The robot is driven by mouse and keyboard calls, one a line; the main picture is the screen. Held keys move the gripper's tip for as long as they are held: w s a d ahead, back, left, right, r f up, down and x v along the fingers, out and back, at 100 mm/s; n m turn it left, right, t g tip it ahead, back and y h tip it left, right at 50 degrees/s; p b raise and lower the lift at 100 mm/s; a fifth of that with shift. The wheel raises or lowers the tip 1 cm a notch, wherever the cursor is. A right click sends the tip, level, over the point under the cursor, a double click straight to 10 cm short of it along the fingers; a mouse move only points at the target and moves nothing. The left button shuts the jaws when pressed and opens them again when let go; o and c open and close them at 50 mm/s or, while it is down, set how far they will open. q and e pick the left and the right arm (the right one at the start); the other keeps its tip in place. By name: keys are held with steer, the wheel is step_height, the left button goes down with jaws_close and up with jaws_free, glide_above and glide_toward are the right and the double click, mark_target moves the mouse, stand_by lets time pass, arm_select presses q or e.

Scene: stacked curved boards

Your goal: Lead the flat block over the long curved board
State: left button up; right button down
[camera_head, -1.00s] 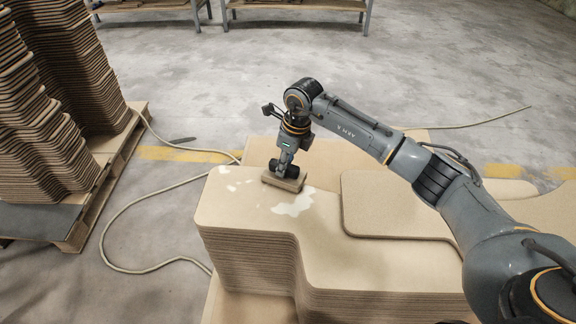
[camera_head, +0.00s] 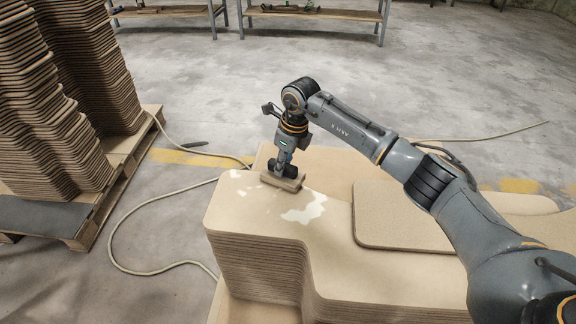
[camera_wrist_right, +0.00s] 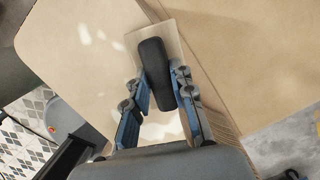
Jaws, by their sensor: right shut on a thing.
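The flat block (camera_head: 283,182) is a tan rectangular piece lying on the far left part of the top of the long curved board (camera_head: 268,220). The board tops a thick stack and has pale white patches. My right gripper (camera_head: 284,170) is shut on the block's dark handle. In the right wrist view the blue fingers (camera_wrist_right: 160,95) of that gripper stand on both sides of the black handle (camera_wrist_right: 155,65), with the tan block (camera_wrist_right: 168,35) under it. The block is close to the board's far edge. My left gripper is not in view.
A second flat board (camera_head: 400,215) lies to the right on the stack. Tall stacks of curved boards (camera_head: 50,130) stand on a pallet (camera_head: 105,205) at the left. A hose (camera_head: 135,215) winds over the floor. Shelves (camera_head: 310,14) stand at the back.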

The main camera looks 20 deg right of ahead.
mark_target(264, 171)
steer(key=shift+w+a+f, duration=0.15)
steer(key=shift+w+a, duration=0.4)
steer(key=shift+a, duration=0.2)
arm_select(q)
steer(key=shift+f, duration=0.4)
steer(key=shift+b, duration=0.3)
arm_select(e)
steer(key=shift+a, duration=0.1)
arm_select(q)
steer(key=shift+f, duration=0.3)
arm_select(e)
steer(key=shift+w+a, duration=0.4)
steer(key=shift+a, duration=0.35)
steer(key=shift+w+a, duration=0.35)
steer(key=shift+a, duration=0.35)
arm_select(q)
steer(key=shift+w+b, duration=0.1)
steer(key=shift+b, duration=0.2)
arm_select(e)
steer(key=shift+a, duration=0.1)
